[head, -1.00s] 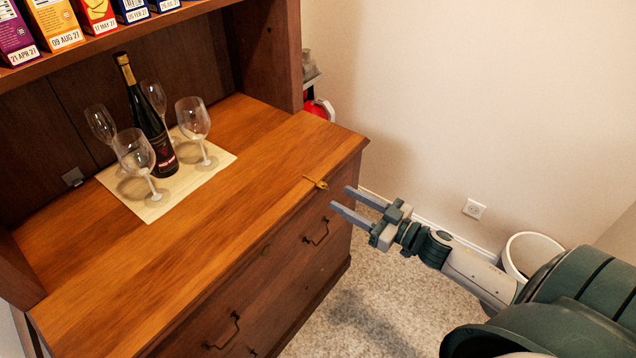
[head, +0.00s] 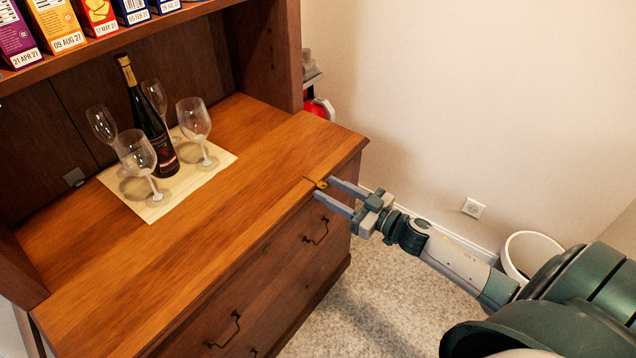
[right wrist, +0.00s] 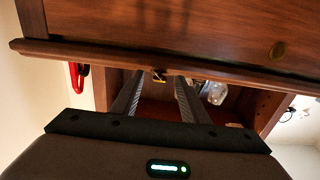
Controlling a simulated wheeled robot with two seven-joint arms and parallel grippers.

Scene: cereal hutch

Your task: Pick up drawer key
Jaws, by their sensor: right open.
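The drawer key (head: 318,183) is a small brass-coloured piece at the front edge of the hutch top (head: 262,215), toward its right end. In the right wrist view the key (right wrist: 159,76) shows small at the counter edge, beyond the fingers and between their lines. My right gripper (head: 323,190) is open, its two grey fingers pointing left at the edge. The far fingertip is right beside the key in the head view; I cannot tell whether it touches. The right gripper (right wrist: 158,80) holds nothing. My left gripper is not in view.
A wine bottle (head: 150,120) and several stemmed glasses (head: 194,120) stand on a pale mat (head: 150,213) at the back left. Cereal boxes (head: 55,25) line the shelf above. Drawers with dark handles (head: 316,231) are below the edge. A white bin (head: 530,252) stands by the wall.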

